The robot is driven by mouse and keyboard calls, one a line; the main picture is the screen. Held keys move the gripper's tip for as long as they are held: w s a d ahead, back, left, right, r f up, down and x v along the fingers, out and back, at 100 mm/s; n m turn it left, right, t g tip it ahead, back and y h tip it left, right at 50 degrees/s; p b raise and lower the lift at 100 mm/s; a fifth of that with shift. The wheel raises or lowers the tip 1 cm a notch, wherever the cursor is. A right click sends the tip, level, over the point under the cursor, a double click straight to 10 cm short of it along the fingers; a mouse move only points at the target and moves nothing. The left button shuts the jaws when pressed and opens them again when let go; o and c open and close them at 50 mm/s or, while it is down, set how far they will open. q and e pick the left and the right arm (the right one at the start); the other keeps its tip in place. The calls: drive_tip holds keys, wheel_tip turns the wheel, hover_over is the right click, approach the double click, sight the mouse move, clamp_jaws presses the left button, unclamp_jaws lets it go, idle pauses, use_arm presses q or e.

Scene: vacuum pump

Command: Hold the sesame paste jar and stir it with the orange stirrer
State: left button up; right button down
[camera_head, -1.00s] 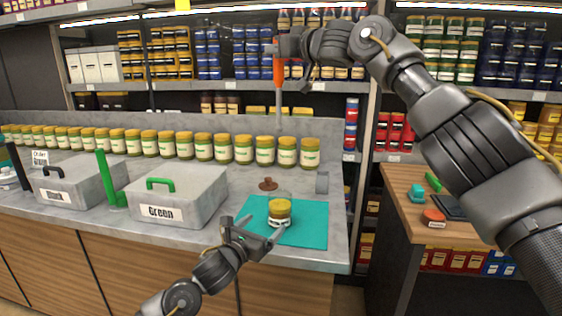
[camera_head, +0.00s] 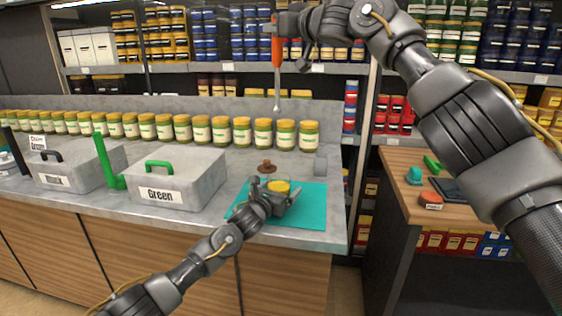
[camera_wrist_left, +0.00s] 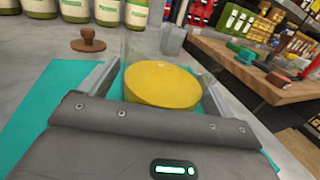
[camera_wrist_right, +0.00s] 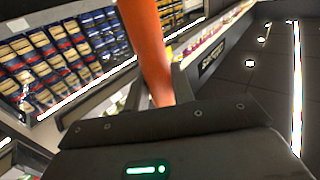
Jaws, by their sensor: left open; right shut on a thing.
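The sesame paste jar stands on the teal mat (camera_head: 310,205). Its yellow contents (camera_head: 279,186) show at the top; my left gripper hides most of its body in the head view. In the left wrist view the jar (camera_wrist_left: 162,85) sits between the fingers. My left gripper (camera_head: 282,198) is open around it. The orange stirrer (camera_head: 278,52) hangs upright with its metal shaft down, well above and behind the jar. My right gripper (camera_head: 277,27) is shut on its orange handle, which also fills the top of the right wrist view (camera_wrist_right: 145,45).
A brown knobbed lid (camera_head: 265,168) lies behind the jar, beside a grey cylinder (camera_head: 320,163). A grey box marked Green (camera_head: 172,188) stands left of the mat. A row of jars (camera_head: 200,130) lines the counter's back. A wooden table (camera_head: 420,180) stands at right.

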use_arm(q)
drive_tip(key=c, duration=1.3)
use_arm(e)
hover_over(279, 93)
drive_tip(key=w, duration=0.1)
drive_tip(key=f, duration=1)
drive_tip(key=shift+w+a, duration=0.2)
drive_tip(key=shift+a, duration=0.05)
drive_tip(key=f, duration=0.2)
drive_tip(key=s+f, duration=0.1)
drive_tip(key=f, duration=0.2)
drive_tip(key=shift+d+f, duration=0.2)
drive_tip(key=shift+f, duration=0.1)
